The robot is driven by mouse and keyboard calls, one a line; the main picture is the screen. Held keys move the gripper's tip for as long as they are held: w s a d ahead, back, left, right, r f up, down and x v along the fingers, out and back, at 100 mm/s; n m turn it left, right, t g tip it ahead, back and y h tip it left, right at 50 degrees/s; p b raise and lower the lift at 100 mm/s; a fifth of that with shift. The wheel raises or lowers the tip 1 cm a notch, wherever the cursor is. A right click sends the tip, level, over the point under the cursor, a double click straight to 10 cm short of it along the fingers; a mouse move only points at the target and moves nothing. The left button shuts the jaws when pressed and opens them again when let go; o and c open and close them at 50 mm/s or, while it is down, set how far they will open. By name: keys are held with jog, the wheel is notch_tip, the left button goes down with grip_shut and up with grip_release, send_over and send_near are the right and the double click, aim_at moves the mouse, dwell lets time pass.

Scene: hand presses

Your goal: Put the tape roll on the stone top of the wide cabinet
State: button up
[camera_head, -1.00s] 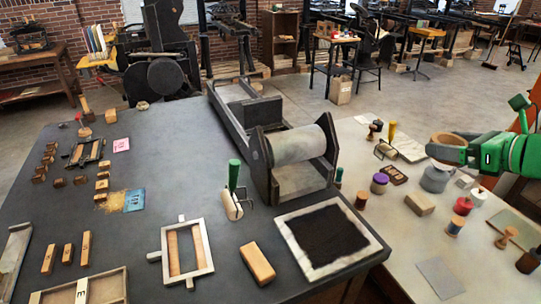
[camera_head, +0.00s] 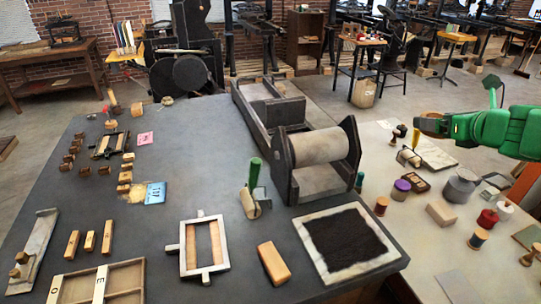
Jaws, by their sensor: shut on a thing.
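My gripper (camera_head: 437,125) is at the right, shut on the tape roll (camera_head: 428,124), a small brown-tan thing at the tip of the green arm. The fingers and much of the roll are hard to make out. The roll is held in the air, in the picture above the pale tabletop (camera_head: 405,235) on the right. A wide dark grey top (camera_head: 130,220) fills the left and middle. I cannot tell for sure from this view which top is the stone one of the wide cabinet.
The dark top carries a press with a roller (camera_head: 315,145), a green-handled brayer (camera_head: 250,200), an inked slab (camera_head: 345,240), a wooden block (camera_head: 273,263) and a frame (camera_head: 202,248). Its centre-left is bare. A grey tin (camera_head: 460,186) and several spools crowd the pale top.

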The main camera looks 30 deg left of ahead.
jog(key=w+a+r+m+t+h, duration=0.1)
jog(key=w+a+m+t+h, duration=0.15)
jog(key=a, duration=1.15)
jog(key=w+a+m+t+h, duration=0.1)
jog(key=w+a+m+h, duration=0.15)
jog(key=a, duration=1.15)
jog(key=s+a+f+m+h, duration=0.1)
jog(key=s+a+m+h, duration=0.15)
jog(key=s+a, duration=0.85)
jog(key=s+a+m+h, duration=0.25)
jog(key=s+a, duration=0.55)
jog(key=s, duration=0.8)
send_over(218, 189)
jog(key=d, duration=0.1)
jog(key=shift+h, duration=0.3)
jog(key=f, duration=2.6)
jog(key=shift+s+f, duration=0.35)
jog(key=shift+s, duration=0.05)
jog(key=shift+w+a+f+g, duration=0.15)
jog(key=shift+w+a+f, duration=0.15)
jog(key=shift+f, duration=0.2)
jog(key=shift+w+a+f+g, duration=0.15)
jog(key=shift+a+f, duration=0.1)
jog(key=shift+f, duration=1.6)
